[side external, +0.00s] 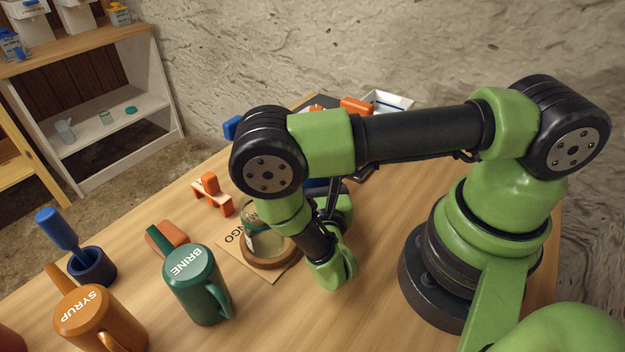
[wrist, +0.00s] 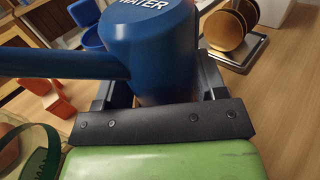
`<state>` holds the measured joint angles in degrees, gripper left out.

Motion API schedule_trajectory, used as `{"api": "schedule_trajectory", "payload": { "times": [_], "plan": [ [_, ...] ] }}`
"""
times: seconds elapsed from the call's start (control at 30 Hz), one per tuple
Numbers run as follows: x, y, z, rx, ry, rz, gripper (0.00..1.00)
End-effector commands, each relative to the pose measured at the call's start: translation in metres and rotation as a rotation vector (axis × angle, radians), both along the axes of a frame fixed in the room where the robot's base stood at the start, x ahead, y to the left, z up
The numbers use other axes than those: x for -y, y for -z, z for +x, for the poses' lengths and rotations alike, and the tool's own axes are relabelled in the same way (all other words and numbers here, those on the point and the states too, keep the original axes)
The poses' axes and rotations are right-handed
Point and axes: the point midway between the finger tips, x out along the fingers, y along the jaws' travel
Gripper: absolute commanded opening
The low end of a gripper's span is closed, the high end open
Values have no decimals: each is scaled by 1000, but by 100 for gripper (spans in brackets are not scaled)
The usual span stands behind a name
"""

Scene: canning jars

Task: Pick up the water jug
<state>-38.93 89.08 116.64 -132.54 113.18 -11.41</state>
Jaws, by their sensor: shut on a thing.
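The blue water jug (wrist: 152,40), with "WATER" in white on its top, fills the upper middle of the wrist view. My gripper (wrist: 160,88) is shut on the jug's body, one black finger on each side. In the side view my arm hides most of the jug and my fingers; a dark blue patch (side external: 318,184) behind the arm may be part of it. I cannot tell whether the jug touches the table.
A glass jar (side external: 262,232) on a round wooden stand is close to my arm, over a card with "NGO" visible. The green brine jug (side external: 198,285) and orange syrup jug (side external: 100,318) stand front left.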

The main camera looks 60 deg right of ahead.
Motion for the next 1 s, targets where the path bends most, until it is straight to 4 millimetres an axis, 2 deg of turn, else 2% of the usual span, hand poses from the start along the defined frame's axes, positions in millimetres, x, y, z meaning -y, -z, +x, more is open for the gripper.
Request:
{"api": "schedule_trajectory", "payload": {
  "times": [0.17, 0.6, 0.8, 1.0],
  "plan": [
    [0, -16, 0, 4, 0, 1, 36],
    [0, -80, 0, 3, -1, 1, 36],
    [0, -95, 0, 3, -1, 1, 36],
    [0, -98, 0, 1, -1, -1, 36]
  ]
}}
